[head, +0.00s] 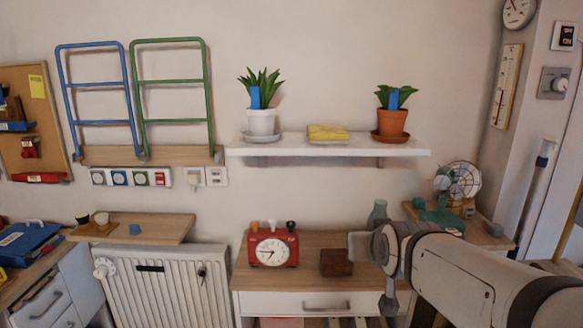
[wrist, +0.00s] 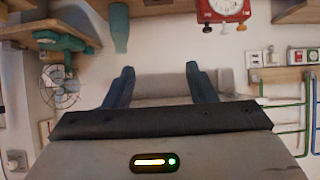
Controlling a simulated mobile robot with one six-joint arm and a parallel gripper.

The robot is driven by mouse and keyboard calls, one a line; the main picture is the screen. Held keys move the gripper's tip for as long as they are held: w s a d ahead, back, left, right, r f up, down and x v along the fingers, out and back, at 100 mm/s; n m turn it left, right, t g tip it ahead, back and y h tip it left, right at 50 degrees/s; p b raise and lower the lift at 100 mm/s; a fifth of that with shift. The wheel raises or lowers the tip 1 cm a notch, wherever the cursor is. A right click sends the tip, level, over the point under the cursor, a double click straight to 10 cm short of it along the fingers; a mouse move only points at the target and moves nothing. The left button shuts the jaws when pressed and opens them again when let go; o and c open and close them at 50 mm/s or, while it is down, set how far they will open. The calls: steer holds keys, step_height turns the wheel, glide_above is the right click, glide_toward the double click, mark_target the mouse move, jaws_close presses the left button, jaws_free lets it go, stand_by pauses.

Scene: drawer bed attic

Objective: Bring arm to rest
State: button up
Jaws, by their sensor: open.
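My gripper shows in the wrist view (wrist: 160,82), with its two dark fingers spread apart and nothing held between them. That view is upside down, and a pale surface lies behind the fingers. In the head view my grey arm (head: 465,275) reaches in from the lower right. Its end is in front of the right part of the wooden desk (head: 315,243), near a small brown box (head: 336,262). I cannot tell the fingers clearly there, nor whether anything touches the desk.
A red clock (head: 273,246), a grey-green bottle (head: 377,214) and a green fan (head: 458,183) stand near the arm. Above is a white wall shelf (head: 300,147) with two potted plants and a yellow item. A white radiator (head: 165,285) stands left. Open air lies between shelf and desk.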

steer(key=s+f+g+p, duration=0.2)
steer(key=s+g+p, duration=0.2)
steer(key=s, duration=0.4)
steer(key=s+f+g+p, duration=0.2)
steer(key=s+g+p, duration=0.2)
steer(key=s, duration=0.5)
steer(key=shift+g, duration=0.4)
steer(key=shift+w+d, duration=0.1)
steer(key=shift+d, duration=0.05)
steer(key=shift+c, duration=0.4)
